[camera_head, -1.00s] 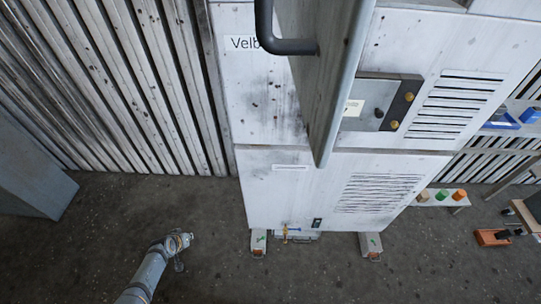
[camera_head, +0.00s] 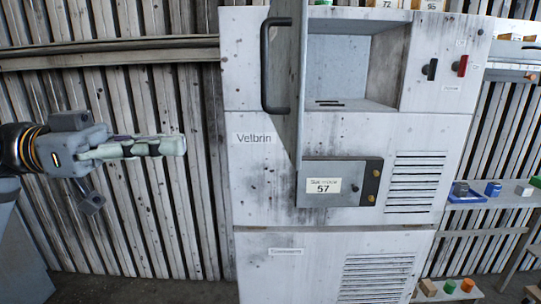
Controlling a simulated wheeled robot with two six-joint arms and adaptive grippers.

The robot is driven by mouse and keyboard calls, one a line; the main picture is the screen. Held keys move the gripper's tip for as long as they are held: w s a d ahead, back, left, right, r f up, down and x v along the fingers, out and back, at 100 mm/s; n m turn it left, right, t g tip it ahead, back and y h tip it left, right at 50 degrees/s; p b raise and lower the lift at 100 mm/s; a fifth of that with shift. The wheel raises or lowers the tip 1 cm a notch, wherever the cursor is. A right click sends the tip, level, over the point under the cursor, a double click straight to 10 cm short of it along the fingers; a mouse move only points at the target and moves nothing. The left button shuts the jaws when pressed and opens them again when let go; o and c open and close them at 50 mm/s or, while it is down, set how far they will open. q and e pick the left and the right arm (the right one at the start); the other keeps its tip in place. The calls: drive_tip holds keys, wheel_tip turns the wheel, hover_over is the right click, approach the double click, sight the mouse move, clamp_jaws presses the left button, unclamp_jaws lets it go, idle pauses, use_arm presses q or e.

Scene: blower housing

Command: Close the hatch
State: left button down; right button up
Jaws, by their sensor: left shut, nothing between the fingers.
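The hatch (camera_head: 289,85) is a grey metal panel standing open, seen nearly edge-on, jutting out from the white cabinet (camera_head: 260,190) marked "Velbrin". Its black bar handle (camera_head: 265,68) is on the panel's left face. The cabinet opening (camera_head: 350,70) to the right of the hatch shows an empty-looking recess with a dark slot in its floor. My left gripper (camera_head: 180,145) is shut and empty, pointing right, left of the cabinet and apart from the hatch and handle in the picture. My right gripper is not in view.
A box (camera_head: 335,184) labelled 57 sits on the cabinet front below the hatch. Black (camera_head: 430,69) and red (camera_head: 462,66) switches are right of the opening. Shelves (camera_head: 500,200) with small coloured things stand at right. A corrugated wall (camera_head: 130,215) is behind my left arm.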

use_arm(q)
drive_tip(key=p, duration=0.4)
approach(294, 141)
drive_tip(key=d+p, duration=0.5)
drive_tip(key=shift+w+d+r, duration=0.25)
drive_tip(key=shift+w, duration=0.05)
drive_tip(key=shift+w+d+f+p, duration=0.1)
drive_tip(key=shift+d+f+p, duration=0.05)
drive_tip(key=shift+d+p, duration=0.5)
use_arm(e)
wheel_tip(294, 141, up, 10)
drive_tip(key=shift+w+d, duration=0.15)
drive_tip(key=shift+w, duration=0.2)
